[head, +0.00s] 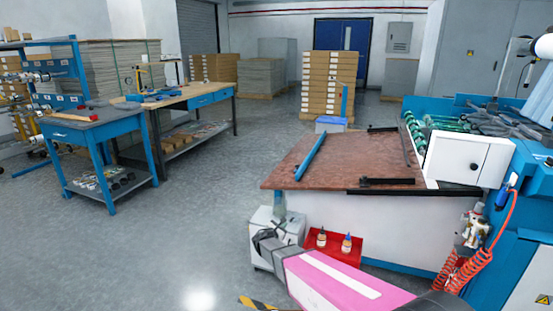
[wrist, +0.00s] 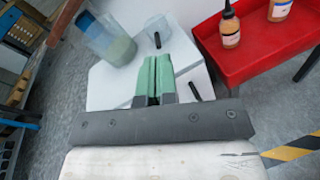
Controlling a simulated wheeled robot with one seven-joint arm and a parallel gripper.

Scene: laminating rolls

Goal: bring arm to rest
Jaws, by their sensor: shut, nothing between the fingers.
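My gripper (wrist: 154,92) shows in the wrist view with its two green-padded fingers together and nothing between them. Whether the fingers touch the cabinet I cannot tell.
A red tray (head: 352,254) with two bottles (wrist: 230,26) is close to the right of my gripper. A brown-topped table (head: 285,172) with a blue bar (head: 310,156) stands behind it. A blue machine (head: 500,225) is at the right. Blue workbenches (head: 90,128) are at the left, with open floor between.

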